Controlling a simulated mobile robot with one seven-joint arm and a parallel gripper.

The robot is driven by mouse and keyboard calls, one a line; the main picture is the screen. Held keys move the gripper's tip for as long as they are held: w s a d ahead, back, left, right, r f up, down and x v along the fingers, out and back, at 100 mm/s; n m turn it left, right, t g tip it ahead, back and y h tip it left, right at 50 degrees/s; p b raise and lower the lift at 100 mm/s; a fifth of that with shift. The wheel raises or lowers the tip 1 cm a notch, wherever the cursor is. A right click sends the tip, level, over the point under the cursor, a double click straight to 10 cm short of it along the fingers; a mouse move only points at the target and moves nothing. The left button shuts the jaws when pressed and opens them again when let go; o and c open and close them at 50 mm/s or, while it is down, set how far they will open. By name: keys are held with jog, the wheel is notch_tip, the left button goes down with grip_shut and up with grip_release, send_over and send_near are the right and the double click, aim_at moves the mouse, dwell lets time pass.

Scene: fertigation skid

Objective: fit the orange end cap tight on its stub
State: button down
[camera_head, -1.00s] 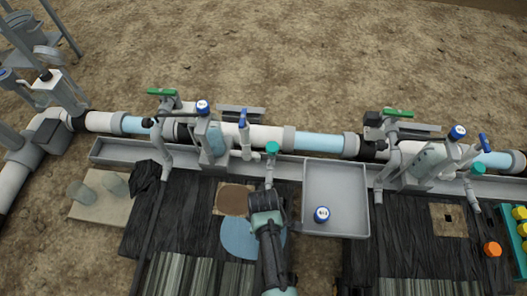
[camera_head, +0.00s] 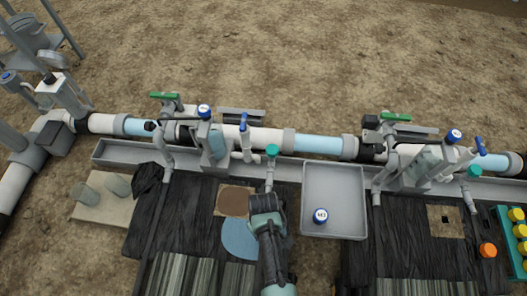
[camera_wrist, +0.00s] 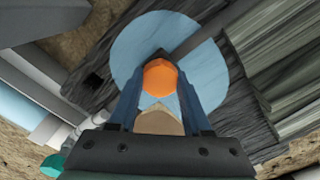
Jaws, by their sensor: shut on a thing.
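An orange end cap (camera_wrist: 160,77) sits between the fingertips of my gripper (camera_wrist: 159,80) in the wrist view. The gripper is shut on it. In the head view my gripper (camera_head: 264,203) is above the dark mat, just in front of the pipe run, and hides the cap. A second orange cap (camera_head: 487,250) lies on the right-hand mat, far from the gripper. A grey downpipe with a teal top (camera_head: 271,151) stands just behind the gripper. I cannot tell which stub belongs to the held cap.
A pale blue disc (camera_head: 240,238) lies beneath the gripper, with a brown patch (camera_head: 234,201) beside it. A grey tray (camera_head: 357,228) holding a blue-topped cap (camera_head: 320,216) stands to the right. A grey trough (camera_head: 118,156) runs under the pipes. A teal rack (camera_head: 505,225) is far right.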

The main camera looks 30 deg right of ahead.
jog(key=shift+d, duration=0.1)
jog(key=m+p, duration=0.1)
jog(key=m, duration=0.1)
jog(key=shift+r+m, duration=0.15)
jog(key=shift+m, duration=1.65)
jog(key=shift+d+m+p, duration=0.1)
jog(key=shift+m+p, duration=0.45)
jog(key=shift+m, duration=0.85)
jog(key=c, duration=0.6)
grip_release()
jog(key=o, duration=0.3)
